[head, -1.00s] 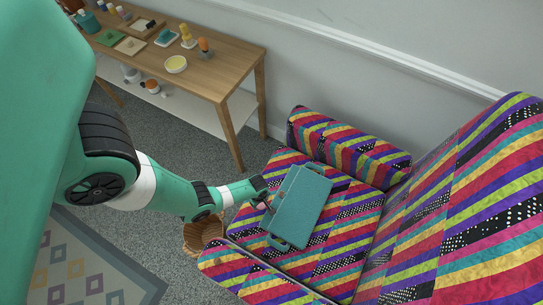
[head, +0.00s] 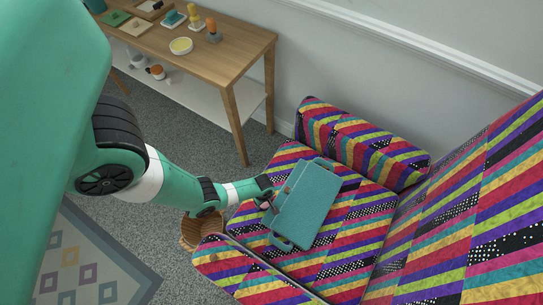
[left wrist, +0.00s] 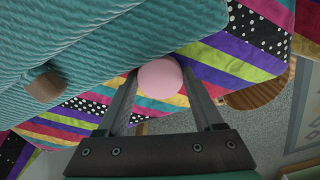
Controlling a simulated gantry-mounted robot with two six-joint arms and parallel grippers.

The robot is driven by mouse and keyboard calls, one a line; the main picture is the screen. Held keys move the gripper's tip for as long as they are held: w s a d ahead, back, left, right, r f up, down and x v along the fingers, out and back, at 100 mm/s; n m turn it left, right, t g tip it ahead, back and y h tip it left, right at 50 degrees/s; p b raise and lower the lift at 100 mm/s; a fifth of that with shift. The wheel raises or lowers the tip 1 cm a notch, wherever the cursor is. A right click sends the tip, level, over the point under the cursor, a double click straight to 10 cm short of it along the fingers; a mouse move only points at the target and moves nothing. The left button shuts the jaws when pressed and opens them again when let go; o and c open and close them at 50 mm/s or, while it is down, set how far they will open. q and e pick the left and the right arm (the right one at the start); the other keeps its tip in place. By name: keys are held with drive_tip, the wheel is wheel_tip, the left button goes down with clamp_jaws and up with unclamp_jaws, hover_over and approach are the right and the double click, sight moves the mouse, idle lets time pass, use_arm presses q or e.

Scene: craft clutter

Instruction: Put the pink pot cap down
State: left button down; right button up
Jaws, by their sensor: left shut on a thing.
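The pink pot cap (left wrist: 160,78) is a smooth, round pink piece. In the left wrist view it sits between the fingertips of my left gripper (left wrist: 158,72), which is shut on it. In the head view my left gripper (head: 269,194) is at the left edge of a teal tray-like case with handles (head: 310,205), above the striped sofa seat (head: 345,225). The cap cannot be made out there. The wrist view shows striped cloth behind the cap and the teal ribbed surface (left wrist: 70,55) to its left. My right gripper is not in view.
The sofa arm (head: 365,145) rises behind the case. A wicker basket (head: 192,233) stands on the floor by the sofa's front. A wooden table (head: 235,60) with craft items stands at the back. A small brown block (left wrist: 45,84) shows on the teal surface.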

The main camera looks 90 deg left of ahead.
use_arm(q)
drive_tip(key=shift+s+d+f+b, duration=0.1)
drive_tip(key=shift+s+f+b, duration=0.35)
drive_tip(key=shift+f, duration=0.35)
drive_tip(key=shift+c, duration=0.2)
unclamp_jaws()
drive_tip(key=shift+s+f, duration=0.1)
drive_tip(key=shift+r, duration=0.35)
wheel_tip(320, 180, up, 13)
drive_tip(key=w+p, duration=0.1)
drive_tip(key=p, duration=1.2)
drive_tip(key=shift+r, duration=0.15)
drive_tip(key=shift+w, duration=0.1)
